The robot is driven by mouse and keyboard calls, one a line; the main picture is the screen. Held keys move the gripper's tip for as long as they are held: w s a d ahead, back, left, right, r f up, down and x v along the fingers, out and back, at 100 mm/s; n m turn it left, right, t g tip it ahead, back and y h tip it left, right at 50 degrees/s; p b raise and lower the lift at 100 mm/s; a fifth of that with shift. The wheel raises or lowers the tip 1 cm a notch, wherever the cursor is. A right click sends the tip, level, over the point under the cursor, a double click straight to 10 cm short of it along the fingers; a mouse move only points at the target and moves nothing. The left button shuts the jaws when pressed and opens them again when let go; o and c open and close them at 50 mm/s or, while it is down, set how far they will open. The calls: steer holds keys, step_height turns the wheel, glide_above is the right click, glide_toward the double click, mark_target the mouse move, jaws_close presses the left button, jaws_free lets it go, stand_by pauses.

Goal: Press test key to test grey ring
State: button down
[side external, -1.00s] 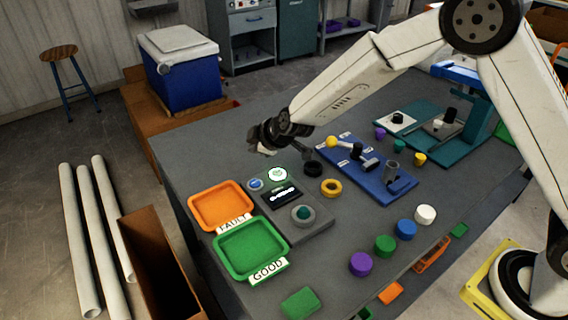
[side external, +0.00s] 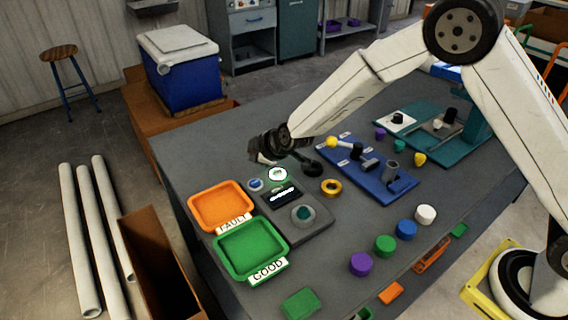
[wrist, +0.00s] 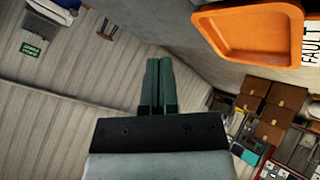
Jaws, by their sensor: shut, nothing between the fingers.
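The grey ring (side external: 303,223) lies on the dark tester panel (side external: 312,236), around a teal centre piece (side external: 303,213). The panel carries a blue round button (side external: 256,183), a white disc with a green rim (side external: 278,174) and a black display (side external: 284,195) with unreadable light text. I cannot tell which round part is the test key. My gripper (side external: 262,160) is above the table just behind the blue button and the disc. In the wrist view my gripper (wrist: 158,85) is shut and its teal fingers hold nothing. The tester panel is not visible there.
An orange FAULT tray (side external: 192,212) and a green GOOD tray (side external: 218,258) stand left of the panel. A yellow ring (side external: 331,194) and a blue fixture board (side external: 397,186) are to its right. Several coloured round pieces line the front edge.

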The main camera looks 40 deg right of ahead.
mark_target(252, 180)
steer(key=shift+f, duration=2.95)
steer(key=shift+f, duration=0.8)
stand_by(1.1)
steer(key=shift+r, duration=0.8)
steer(key=shift+r, duration=0.2)
steer(key=shift+r, duration=2.3)
